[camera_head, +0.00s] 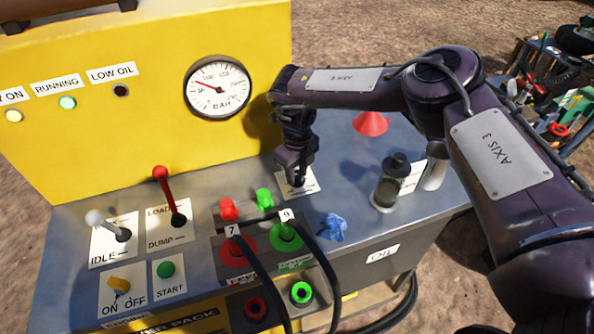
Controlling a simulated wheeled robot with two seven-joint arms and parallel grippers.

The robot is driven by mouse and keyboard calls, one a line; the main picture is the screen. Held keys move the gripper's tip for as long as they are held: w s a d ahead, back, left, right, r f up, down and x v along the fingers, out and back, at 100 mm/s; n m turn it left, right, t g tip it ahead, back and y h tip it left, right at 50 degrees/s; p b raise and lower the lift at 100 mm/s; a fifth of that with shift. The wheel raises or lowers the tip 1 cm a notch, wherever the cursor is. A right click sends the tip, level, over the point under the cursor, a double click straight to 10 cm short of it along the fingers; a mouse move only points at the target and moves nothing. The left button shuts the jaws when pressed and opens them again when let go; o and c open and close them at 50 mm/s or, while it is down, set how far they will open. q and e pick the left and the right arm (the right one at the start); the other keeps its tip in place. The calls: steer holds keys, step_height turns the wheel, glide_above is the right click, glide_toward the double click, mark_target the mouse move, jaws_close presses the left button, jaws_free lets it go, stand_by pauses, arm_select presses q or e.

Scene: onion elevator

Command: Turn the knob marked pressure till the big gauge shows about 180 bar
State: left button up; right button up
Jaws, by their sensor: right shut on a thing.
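The big gauge (217,88) is a round white dial marked BAR on the yellow panel. Its red needle points to the upper left, seemingly between 50 and 100; the small figures are hard to read. My right gripper (297,181) points down at the grey console top, below and right of the gauge. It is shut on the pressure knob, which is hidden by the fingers. A white label (308,187) shows partly beside the fingertips, its word unreadable. My left gripper is not in view.
A red-knobbed lever (168,195), a white-knobbed lever (108,225) and a yellow switch (119,285) stand on the left. Hoses join red and green couplings (285,237). A blue valve (333,227), dark-capped bottle (390,185) and red funnel (370,123) stand to the right.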

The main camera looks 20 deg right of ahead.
steer(key=m, duration=0.4)
steer(key=shift+m, duration=0.3)
steer(key=m, duration=0.3)
steer(key=shift+m, duration=0.4)
steer(key=m, duration=0.3)
steer(key=shift+r+m+p, duration=0.1)
steer(key=shift+m+p, duration=0.2)
steer(key=shift+p, duration=0.1)
steer(key=m, duration=0.3)
steer(key=shift+p, duration=0.4)
steer(key=m+p, duration=0.1)
steer(key=m, duration=0.3)
steer(key=shift+r, duration=0.1)
steer(key=m+p, duration=0.2)
steer(key=m, duration=0.1)
steer(key=shift+w+m, duration=0.1)
steer(key=shift+m, duration=0.3)
steer(key=m+p, duration=0.3)
steer(key=m, duration=0.2)
steer(key=shift+m+p, duration=0.95)
steer(key=shift+m, duration=0.75)
